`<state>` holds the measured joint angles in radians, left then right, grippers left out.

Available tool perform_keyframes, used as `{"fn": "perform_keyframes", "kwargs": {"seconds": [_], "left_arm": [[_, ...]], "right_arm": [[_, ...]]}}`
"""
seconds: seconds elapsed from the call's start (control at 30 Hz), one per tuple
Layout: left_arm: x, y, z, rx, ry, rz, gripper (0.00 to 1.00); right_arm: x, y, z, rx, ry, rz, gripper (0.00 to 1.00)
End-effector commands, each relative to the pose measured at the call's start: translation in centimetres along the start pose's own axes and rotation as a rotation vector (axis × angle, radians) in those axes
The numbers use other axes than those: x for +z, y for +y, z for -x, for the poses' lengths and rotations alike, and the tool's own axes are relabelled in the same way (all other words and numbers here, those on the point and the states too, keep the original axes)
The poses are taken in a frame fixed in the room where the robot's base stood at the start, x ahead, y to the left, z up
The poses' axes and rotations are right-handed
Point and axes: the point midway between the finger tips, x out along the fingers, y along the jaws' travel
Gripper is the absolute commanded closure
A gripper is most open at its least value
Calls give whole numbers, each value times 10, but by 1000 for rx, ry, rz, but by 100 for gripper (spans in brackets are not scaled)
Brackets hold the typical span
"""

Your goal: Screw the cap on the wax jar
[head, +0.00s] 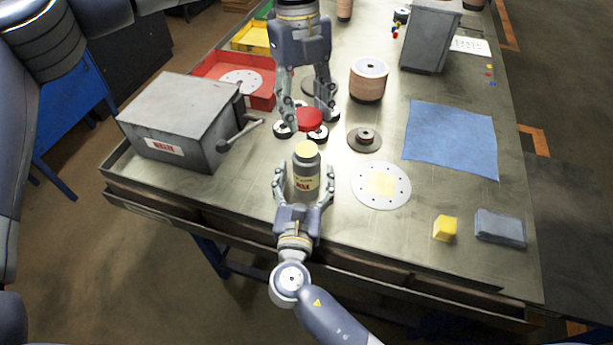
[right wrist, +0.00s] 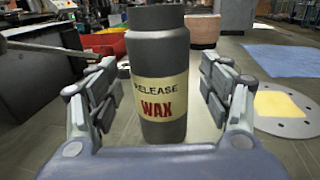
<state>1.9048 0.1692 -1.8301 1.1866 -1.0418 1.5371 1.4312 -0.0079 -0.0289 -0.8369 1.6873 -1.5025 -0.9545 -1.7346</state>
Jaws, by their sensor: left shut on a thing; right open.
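The wax jar (head: 306,172) stands upright on the steel table, grey with a cream label and an open top showing yellow.
A grey metal box (head: 180,118) with a side lever stands left. A perforated disc (head: 398,196), blue cloth (head: 452,138), yellow block (head: 445,228) and grey block (head: 500,227) lie right. The front table edge is near my right gripper.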

Motion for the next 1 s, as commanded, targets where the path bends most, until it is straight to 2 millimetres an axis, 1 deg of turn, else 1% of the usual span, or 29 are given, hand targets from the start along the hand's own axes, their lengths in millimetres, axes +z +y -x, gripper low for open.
{"fn": "perform_keyframes", "kwargs": {"seconds": [0.03,0.1,0.2,0.53,0.57,0.6,0.67,0.7,0.77,0.8,0.83,0.93,1.0], "left_arm": [[0,0,0,0,0,0,64],[0,0,0,0,0,0,64],[0,0,0,0,0,0,64],[0,0,0,0,0,0,64],[0,0,0,0,0,0,64],[0,0,0,0,0,0,64],[0,0,0,0,0,0,64],[0,0,0,0,0,0,64],[0,0,0,0,0,0,64],[0,0,0,0,0,0,64],[0,0,0,0,0,0,64],[0,0,-2,0,1,0,64],[1,0,-6,1,2,0,64]], "right_arm": [[0,0,-7,-1,-1,0,28],[0,0,-13,-1,0,0,28],[0,0,-18,0,0,-1,28],[0,0,-20,0,1,-2,28],[0,0,-20,0,1,-2,34],[0,0,-20,0,1,-2,44],[0,0,-20,0,1,-2,57],[0,0,-20,0,1,-2,66],[0,0,-20,0,1,-2,80],[0,0,-20,0,1,-1,89],[0,0,-20,0,1,-2,95],[0,0,-19,0,1,-1,95],[0,0,-19,0,1,-1,95]]}}
